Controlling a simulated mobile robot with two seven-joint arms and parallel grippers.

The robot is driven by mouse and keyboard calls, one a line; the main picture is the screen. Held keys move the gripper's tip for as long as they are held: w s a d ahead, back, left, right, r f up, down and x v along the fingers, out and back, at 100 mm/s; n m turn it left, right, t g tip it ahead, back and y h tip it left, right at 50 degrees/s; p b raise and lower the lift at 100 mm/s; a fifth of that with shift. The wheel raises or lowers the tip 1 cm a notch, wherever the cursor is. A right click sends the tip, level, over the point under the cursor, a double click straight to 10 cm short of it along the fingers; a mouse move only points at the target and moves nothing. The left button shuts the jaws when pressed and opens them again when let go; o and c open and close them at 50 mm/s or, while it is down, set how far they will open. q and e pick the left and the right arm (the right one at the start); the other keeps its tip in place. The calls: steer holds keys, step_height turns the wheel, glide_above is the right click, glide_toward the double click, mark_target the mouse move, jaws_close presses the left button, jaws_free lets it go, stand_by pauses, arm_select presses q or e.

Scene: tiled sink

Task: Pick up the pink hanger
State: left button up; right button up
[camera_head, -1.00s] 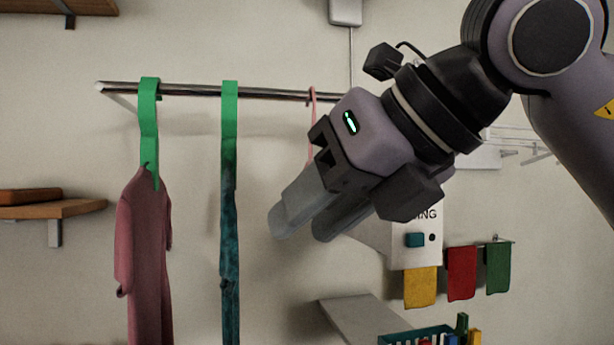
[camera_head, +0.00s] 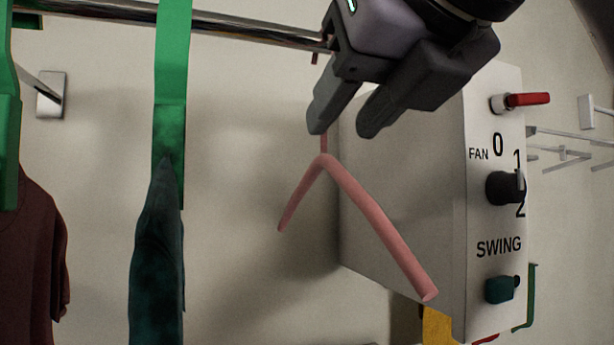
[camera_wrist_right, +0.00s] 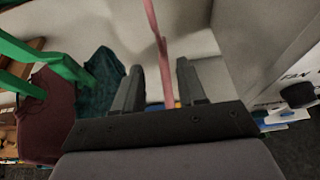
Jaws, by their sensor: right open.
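The pink hanger (camera_head: 375,220) hangs below the metal rail (camera_head: 240,28), with its two arms sloping down and nothing on it. Its upper stem is partly hidden behind my right gripper (camera_head: 340,132) in the head view. My right gripper is open, its fingertips just above the hanger's shoulder bend. In the right wrist view the pink hanger (camera_wrist_right: 163,60) shows as a thin upright strip between the fingers of my right gripper (camera_wrist_right: 160,85). I cannot tell whether a finger touches it. My left gripper is not in view.
A white box with fan and swing controls (camera_head: 400,190) stands close right of the hanger. Green hangers (camera_head: 172,60) hold a dark teal garment (camera_head: 158,260) and a dark red garment (camera_head: 35,250) at left. The wall space between the teal garment and pink hanger is clear.

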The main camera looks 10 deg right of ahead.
mark_target(326, 149)
steer(key=p+x, duration=0.1)
steer(key=x, duration=0.2)
steer(key=p+x, duration=0.1)
steer(key=x, duration=0.2)
steer(key=shift+d, duration=0.25)
steer(key=shift+w+a+f, duration=0.1)
steer(key=shift+w+f, duration=0.1)
steer(key=shift+w, duration=0.2)
jaws_close()
